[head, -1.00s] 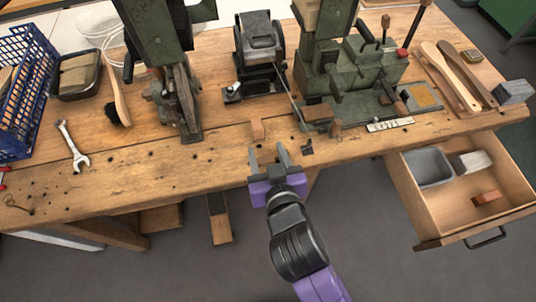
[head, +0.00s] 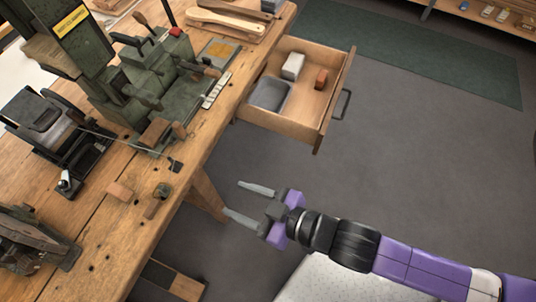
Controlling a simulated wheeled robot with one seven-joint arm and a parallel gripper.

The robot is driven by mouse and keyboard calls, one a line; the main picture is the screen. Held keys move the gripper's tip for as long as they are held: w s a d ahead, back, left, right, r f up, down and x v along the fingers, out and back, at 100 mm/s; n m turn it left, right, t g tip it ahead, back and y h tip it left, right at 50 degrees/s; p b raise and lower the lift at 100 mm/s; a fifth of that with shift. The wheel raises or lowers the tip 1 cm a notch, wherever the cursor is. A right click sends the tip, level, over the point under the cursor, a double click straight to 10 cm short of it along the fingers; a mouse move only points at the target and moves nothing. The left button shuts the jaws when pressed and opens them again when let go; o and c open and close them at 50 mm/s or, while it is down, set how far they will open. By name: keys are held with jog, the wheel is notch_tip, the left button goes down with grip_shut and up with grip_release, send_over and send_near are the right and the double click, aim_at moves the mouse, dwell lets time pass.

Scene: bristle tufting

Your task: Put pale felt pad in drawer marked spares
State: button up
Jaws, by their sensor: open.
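My gripper (head: 233,198) is open and empty, in front of the bench's front edge and over the floor. An open wooden drawer (head: 316,113) sticks out from the bench, beyond my gripper; no marking is readable on it. Inside the drawer are a grey tray (head: 270,93), a pale whitish block (head: 293,66) and a reddish-brown block (head: 321,79). I cannot tell whether the pale block is the felt pad. A small tan block (head: 120,191) lies on the bench near its front edge, left of my gripper, and does not touch it.
The wooden bench (head: 110,250) carries green machines (head: 150,95) and a dark machine (head: 50,120). Wooden-handled tools (head: 225,22) lie at its far end. A bench leg (head: 205,192) stands close to my gripper. The grey floor on the right is clear up to a green mat (head: 420,60).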

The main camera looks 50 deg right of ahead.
jog(key=s+d+r+m+h, duration=0.1)
jog(key=s+d+r, duration=0.1)
jog(key=s+d, duration=0.2)
jog(key=shift+s, duration=1.25)
jog(key=shift+o, duration=0.2)
jog(key=s+d+r+m+t+h, duration=0.1)
jog(key=s+d+r+h, duration=0.1)
jog(key=s+r, duration=0.3)
jog(key=shift+s+d+r, duration=0.15)
jog(key=shift+s+d, duration=0.6)
jog(key=o, duration=0.4)
jog(key=shift+s+d+r+m, duration=0.1)
jog(key=shift+s+r+m, duration=0.1)
jog(key=shift+r+m, duration=0.1)
